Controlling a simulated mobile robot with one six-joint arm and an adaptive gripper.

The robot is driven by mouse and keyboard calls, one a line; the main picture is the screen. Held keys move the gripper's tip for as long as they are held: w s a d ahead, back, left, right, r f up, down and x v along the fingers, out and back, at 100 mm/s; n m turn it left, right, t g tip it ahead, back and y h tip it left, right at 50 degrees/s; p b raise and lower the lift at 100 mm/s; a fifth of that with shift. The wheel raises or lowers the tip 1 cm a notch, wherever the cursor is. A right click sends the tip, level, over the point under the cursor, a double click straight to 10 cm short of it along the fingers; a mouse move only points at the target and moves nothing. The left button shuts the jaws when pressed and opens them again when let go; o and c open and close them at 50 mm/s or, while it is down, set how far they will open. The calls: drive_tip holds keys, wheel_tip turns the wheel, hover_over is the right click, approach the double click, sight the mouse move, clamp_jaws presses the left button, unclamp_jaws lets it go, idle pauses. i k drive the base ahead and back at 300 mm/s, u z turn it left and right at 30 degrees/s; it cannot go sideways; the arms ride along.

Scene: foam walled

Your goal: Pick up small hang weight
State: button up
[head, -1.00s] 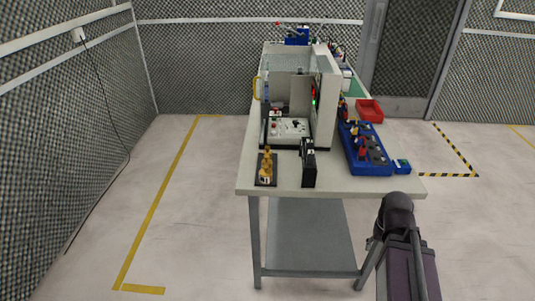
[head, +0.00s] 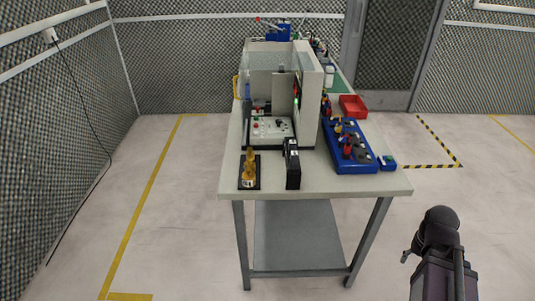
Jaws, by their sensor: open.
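Brass-coloured weights (head: 249,172) stand upright in a small group on a black base (head: 257,181) at the table's near left corner. They are too small here for me to tell single weights apart. My arm shows at the lower right, beside the table and well away from the weights. My gripper cannot be made out in this view.
The table (head: 340,186) has a bare strip along its front edge. A black upright box (head: 292,166) stands just right of the weights. Behind are a white walled machine (head: 308,112), a blue tray (head: 358,165) and a red bin (head: 352,105). Floor around is clear.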

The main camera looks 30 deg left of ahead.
sight(250, 153)
drive_tip(key=z, duration=1.45)
drive_tip(key=k, duration=0.6)
drive_tip(key=z, duration=0.25)
drive_tip(key=k, duration=0.35)
drive_tip(key=u, duration=3)
drive_tip(key=i, duration=0.1)
drive_tip(key=z, duration=1.25)
